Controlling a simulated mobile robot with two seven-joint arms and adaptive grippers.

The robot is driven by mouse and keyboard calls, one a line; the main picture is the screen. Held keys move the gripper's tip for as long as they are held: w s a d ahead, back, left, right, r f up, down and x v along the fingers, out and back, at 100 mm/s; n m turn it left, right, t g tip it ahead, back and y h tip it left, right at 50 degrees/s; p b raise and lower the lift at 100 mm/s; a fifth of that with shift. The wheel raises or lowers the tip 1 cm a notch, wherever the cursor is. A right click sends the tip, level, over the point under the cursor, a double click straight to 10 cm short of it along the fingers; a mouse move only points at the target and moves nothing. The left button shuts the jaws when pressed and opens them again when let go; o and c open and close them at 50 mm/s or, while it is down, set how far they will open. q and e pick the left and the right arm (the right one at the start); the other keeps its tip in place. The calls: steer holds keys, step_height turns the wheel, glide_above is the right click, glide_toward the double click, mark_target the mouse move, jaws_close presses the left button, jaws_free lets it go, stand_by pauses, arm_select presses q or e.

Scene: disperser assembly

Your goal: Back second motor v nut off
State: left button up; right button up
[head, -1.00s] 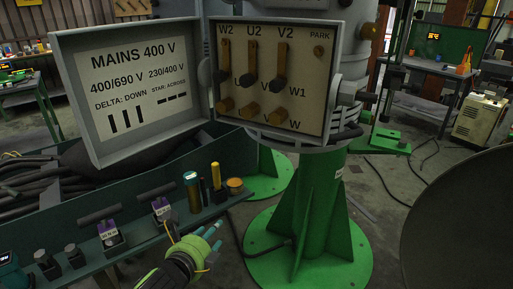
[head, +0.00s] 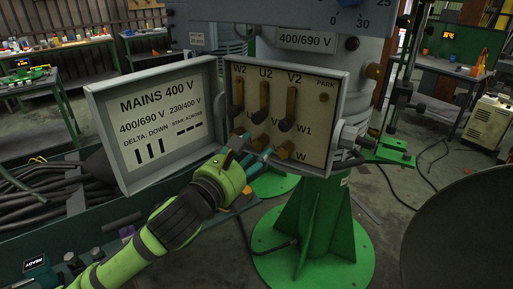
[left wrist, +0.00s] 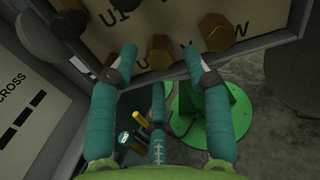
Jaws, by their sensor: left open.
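The open terminal box (head: 315,140) on the motor has brass links under the labels W2, U2 and V2, with dark caps at their lower ends. Below them is a row of brass nuts. The middle nut, apparently the V nut (left wrist: 160,50), stands just ahead of and between my left gripper's fingertips in the left wrist view. The right nut (left wrist: 215,32), near the W label, is beside the right finger; it also shows in the head view (head: 284,150). My left gripper (head: 252,158) is open and empty at the box's lower edge, partly hiding the lower row. Fingertip contact cannot be told.
The box lid (head: 160,125) with the MAINS 400 V label hangs open at the left, close to my left arm. A green pedestal (head: 315,220) stands below the motor. A green trough (head: 60,235) with cables and small tools lies at lower left.

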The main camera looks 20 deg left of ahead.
arm_select(q)
steer(key=shift+x, duration=1.25)
steer(key=shift+r, duration=0.1)
jaws_close()
